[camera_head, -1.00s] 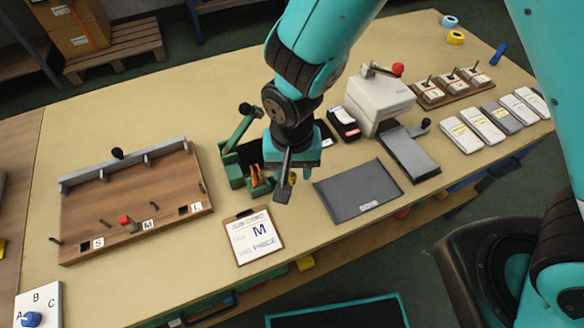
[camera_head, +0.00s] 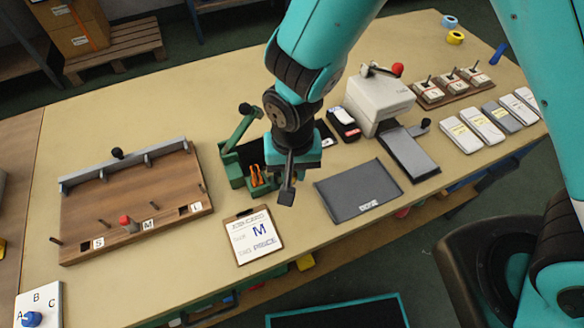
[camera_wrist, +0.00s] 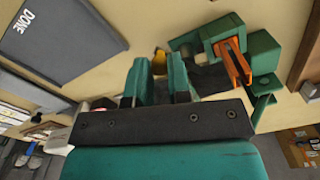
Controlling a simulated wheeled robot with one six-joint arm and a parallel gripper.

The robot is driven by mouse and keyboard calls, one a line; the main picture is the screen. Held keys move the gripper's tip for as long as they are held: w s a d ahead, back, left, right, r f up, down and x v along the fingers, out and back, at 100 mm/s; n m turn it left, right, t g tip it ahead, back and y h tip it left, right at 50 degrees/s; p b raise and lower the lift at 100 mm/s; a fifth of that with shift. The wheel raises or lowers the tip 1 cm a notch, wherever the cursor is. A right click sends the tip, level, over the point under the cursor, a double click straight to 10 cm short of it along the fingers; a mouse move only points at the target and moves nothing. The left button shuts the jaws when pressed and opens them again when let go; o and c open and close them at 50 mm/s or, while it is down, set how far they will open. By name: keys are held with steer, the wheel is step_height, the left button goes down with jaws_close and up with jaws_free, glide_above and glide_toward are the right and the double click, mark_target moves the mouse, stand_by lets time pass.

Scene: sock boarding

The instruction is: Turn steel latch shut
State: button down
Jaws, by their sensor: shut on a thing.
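My gripper (camera_wrist: 160,80) is low beside the green fixture (camera_head: 234,172), at its right-hand side in the head view. In the wrist view its two teal fingers have a narrow gap, with a small yellow-brass piece (camera_wrist: 160,60) showing between their tips; they appear shut on it. The green fixture also shows in the wrist view (camera_wrist: 226,32), beside the fingers, with an orange part (camera_wrist: 234,62). I cannot clearly make out a steel latch; my wrist and fingers hide that side of the fixture in the head view.
A job card (camera_head: 254,237) lies in front of the fixture. A dark grey mat (camera_head: 357,190) lies to the right, near a white press (camera_head: 378,101). A wooden peg board (camera_head: 130,200) stands at the left. Bare table lies between board and fixture.

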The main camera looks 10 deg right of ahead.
steer(key=n, duration=0.2)
steer(key=w+n, duration=0.1)
steer(key=n, duration=0.2)
steer(key=shift+w+d+n+p, duration=0.3)
steer(key=shift+w+d+p, duration=0.05)
steer(key=n, duration=0.2)
steer(key=w+n, duration=0.1)
steer(key=n, duration=0.1)
steer(key=w+n, duration=0.1)
steer(key=shift+n, duration=0.4)
steer(key=c, duration=1.1)
jaws_free()
steer(key=shift+o, duration=0.2)
step_height(320, 180, up, 18)
steer(key=shift+f, duration=0.25)
steer(key=s+d+r+m+y, duration=0.2)
steer(key=s+d+r, duration=0.1)
steer(key=s, duration=0.4)
steer(key=s+d+r+m+y, duration=0.1)
steer(key=s+d+r+y, duration=0.1)
steer(key=s+d+r, duration=0.2)
steer(key=s+d, duration=0.2)
steer(key=s, duration=0.1)
steer(key=shift+m, duration=0.4)
